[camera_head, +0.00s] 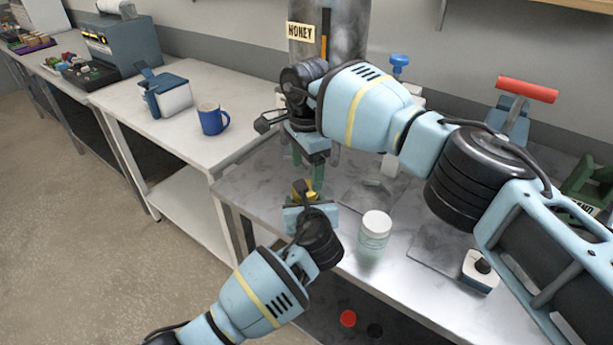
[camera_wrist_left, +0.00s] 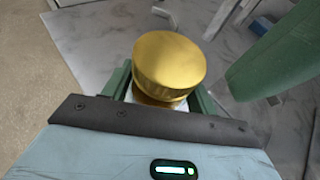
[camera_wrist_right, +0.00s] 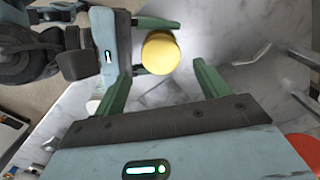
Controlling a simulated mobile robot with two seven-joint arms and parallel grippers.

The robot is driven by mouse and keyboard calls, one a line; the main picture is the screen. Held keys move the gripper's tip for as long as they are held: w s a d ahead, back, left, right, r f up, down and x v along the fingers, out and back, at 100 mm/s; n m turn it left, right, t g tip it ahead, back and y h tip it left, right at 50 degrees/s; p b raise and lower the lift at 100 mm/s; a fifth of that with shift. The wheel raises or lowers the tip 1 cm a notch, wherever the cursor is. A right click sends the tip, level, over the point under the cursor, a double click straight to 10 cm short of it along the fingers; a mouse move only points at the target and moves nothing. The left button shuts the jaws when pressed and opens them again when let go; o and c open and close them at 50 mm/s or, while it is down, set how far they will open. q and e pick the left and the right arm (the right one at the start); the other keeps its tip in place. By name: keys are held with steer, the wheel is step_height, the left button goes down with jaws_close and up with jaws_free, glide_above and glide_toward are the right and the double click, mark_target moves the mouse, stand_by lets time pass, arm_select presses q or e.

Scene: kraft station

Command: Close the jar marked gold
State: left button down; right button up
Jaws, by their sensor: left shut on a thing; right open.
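The gold-topped jar (camera_head: 302,188) is between the fingers of my left gripper (camera_wrist_left: 160,98), which is shut on it over the counter's left front edge. In the left wrist view, a gold lid (camera_wrist_left: 170,62) sits above a second gold band (camera_wrist_left: 152,99), and a little white body shows below; most of the body is hidden. Whether the lid is seated cannot be told. My right gripper (camera_head: 308,172) is open just above, fingers pointing down. In the right wrist view, the gold top (camera_wrist_right: 160,54) shows beyond and between its fingers (camera_wrist_right: 162,85), apparently untouched.
A white-lidded jar (camera_head: 375,228) stands on the metal counter right of my left gripper. A honey dispenser (camera_head: 345,35) stands behind my right arm. A blue mug (camera_head: 213,119) is on the white table. A red disc (camera_head: 348,318) and a dark disc (camera_head: 374,330) lie below the counter.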

steer(key=shift+c, duration=0.4)
step_height(320, 180, up, 3)
steer(key=n, duration=0.5)
steer(key=shift+r, duration=0.2)
steer(key=shift+f, duration=4)
steer(key=c, duration=1)
steer(key=shift+a+m, duration=0.1)
steer(key=shift+m, duration=1.4)
steer(key=shift+w, duration=0.1)
